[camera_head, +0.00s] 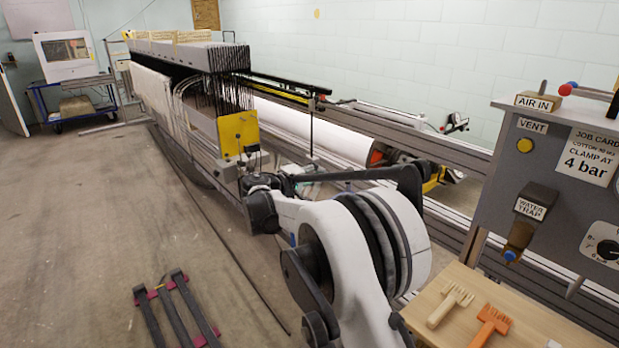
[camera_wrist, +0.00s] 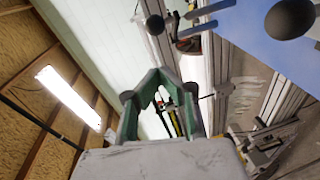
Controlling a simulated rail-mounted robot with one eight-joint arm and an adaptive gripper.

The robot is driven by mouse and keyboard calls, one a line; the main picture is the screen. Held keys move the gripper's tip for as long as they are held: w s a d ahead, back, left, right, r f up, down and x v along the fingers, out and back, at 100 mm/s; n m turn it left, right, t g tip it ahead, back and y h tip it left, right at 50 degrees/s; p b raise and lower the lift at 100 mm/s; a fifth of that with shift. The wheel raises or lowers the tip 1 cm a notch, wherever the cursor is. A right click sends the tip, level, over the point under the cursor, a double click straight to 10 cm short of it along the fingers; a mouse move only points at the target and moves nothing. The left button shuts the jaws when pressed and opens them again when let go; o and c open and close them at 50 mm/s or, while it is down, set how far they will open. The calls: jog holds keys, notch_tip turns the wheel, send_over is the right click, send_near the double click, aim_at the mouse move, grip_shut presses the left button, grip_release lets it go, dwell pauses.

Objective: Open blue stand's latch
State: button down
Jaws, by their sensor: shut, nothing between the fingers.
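My gripper (camera_wrist: 160,78) shows in the wrist view with its green-edged fingers drawn together and nothing held. In the head view my arm reaches forward toward the loom, and its fingers are not clear there. A plain blue surface (camera_wrist: 258,50) fills the upper right of the wrist view, beyond and to the right of the fingers and apart from them. It may be part of the blue stand. A dark ball-ended knob (camera_wrist: 290,18) lies in front of it. I cannot make out a latch, nor whether it is open. The head view shows no clear blue stand.
The loom frame (camera_head: 240,134) with a yellow plate stands ahead. A grey control panel (camera_head: 560,190) and a wooden board (camera_head: 540,318) with two combs are at right. A dark rack (camera_head: 176,310) lies on the floor at front left. The floor at left is mostly clear.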

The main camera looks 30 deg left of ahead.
aim_at(350, 171)
jog(key=w+d+f, duration=0.1)
jog(key=w+d, duration=0.3)
jog(key=shift+w+d+b, duration=0.2)
jog(key=shift+w+b, duration=0.1)
jog(key=shift+b, duration=0.05)
jog(key=shift+f, duration=0.1)
jog(key=shift+s, duration=0.1)
